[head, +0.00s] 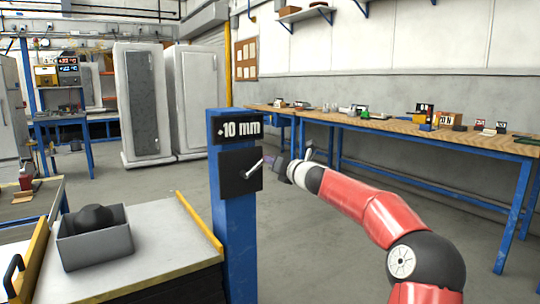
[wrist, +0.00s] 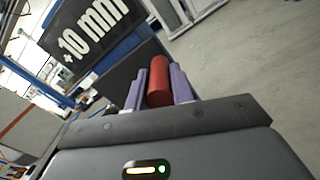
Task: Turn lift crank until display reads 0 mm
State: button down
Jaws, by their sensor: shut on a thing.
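The display (head: 238,128) at the top of a blue post (head: 233,235) reads +10 mm in the head view. It also shows, tilted, in the wrist view (wrist: 90,38). Below it is a black panel (head: 236,172) with the lift crank, whose metal arm (head: 252,169) slants up to the right. My gripper (head: 272,165) is at the crank's outer end, right of the panel. In the wrist view my gripper's purple fingers (wrist: 158,88) are shut on the red crank handle (wrist: 159,80). The crank's hub is hidden in the wrist view.
A workbench (head: 150,250) with a grey bin (head: 95,245) holding a dark object stands left of the post. A long wooden-topped table (head: 400,126) with several small items runs along the back right wall. Grey cabinets (head: 145,100) stand behind. The floor right of the post is open.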

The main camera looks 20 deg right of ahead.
jog(key=shift+w+d+f+m+p, duration=0.1)
jog(key=shift+d+f+m+p, duration=0.2)
jog(key=shift+f+m, duration=0.7)
jog(key=shift+w+d+f+m+p, duration=0.1)
jog(key=shift+d+f+m+p, duration=0.2)
jog(key=shift+f+m, duration=0.7)
jog(key=shift+r+m, duration=0.3)
jog(key=c, duration=1.2)
grip_release()
jog(key=shift+s+d, duration=0.1)
jog(key=b+v, duration=0.2)
jog(key=v, duration=0.5)
jog(key=shift+s, duration=0.25)
